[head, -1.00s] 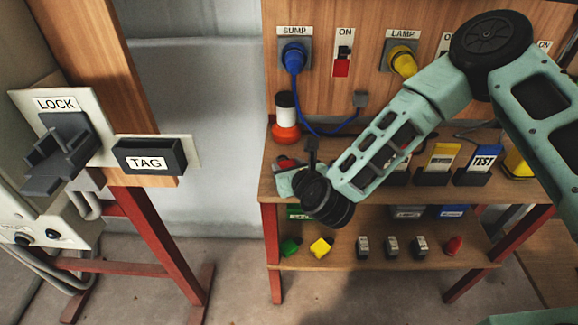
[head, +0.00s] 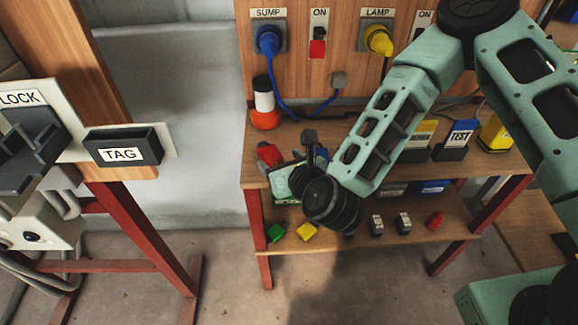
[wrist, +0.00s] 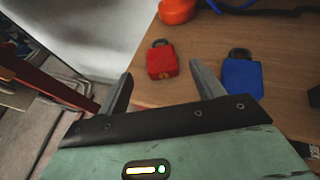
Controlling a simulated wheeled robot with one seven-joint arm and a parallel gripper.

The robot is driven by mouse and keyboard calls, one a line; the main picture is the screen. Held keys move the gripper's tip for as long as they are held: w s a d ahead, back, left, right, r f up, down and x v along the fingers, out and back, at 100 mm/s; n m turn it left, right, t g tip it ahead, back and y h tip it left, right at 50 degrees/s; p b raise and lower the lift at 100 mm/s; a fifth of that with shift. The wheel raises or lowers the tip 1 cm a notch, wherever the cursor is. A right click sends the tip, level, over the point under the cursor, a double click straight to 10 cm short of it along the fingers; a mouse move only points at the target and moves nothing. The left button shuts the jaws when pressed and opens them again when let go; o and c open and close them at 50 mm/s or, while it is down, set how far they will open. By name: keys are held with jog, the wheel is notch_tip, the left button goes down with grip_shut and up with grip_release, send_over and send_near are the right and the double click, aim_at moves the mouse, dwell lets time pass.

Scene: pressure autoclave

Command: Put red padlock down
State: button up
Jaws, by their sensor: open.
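The red padlock (wrist: 162,62) lies on the wooden shelf top, near its left edge, in the wrist view. It also shows in the head view (head: 268,154), left of my arm's end. My gripper (wrist: 160,82) is open and empty, its two fingers spread apart. The padlock lies beyond the fingertips, in line with the gap between them, and appears apart from both. In the head view the fingers are mostly hidden behind my wrist.
A blue padlock (wrist: 242,75) lies to the right of the red one. An orange-based cylinder (head: 264,105) stands behind. Lower-shelf items include green (head: 276,232) and yellow (head: 307,231) padlocks. LOCK and TAG holders (head: 122,148) are at left. Blue cable runs along the back.

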jog(key=s+a+r+n+g+y, duration=0.25)
jog(key=s+n+g, duration=0.65)
jog(key=n, duration=1.1)
jog(key=s+d+r+n+g+h, duration=0.1)
jog(key=s+d+r+n+h, duration=0.2)
jog(key=s+d+r+n, duration=0.2)
jog(key=s+d+r+n+g+h, duration=0.2)
jog(key=s+d+r+n, duration=0.3)
jog(key=n, duration=0.9)
jog(key=s+d+h, duration=0.1)
jog(key=s+d, duration=0.2)
jog(key=s, duration=0.2)
jog(key=shift+d+r+g+h, duration=0.25)
jog(key=shift+d+g+h, duration=0.05)
jog(key=shift+d+h, duration=0.05)
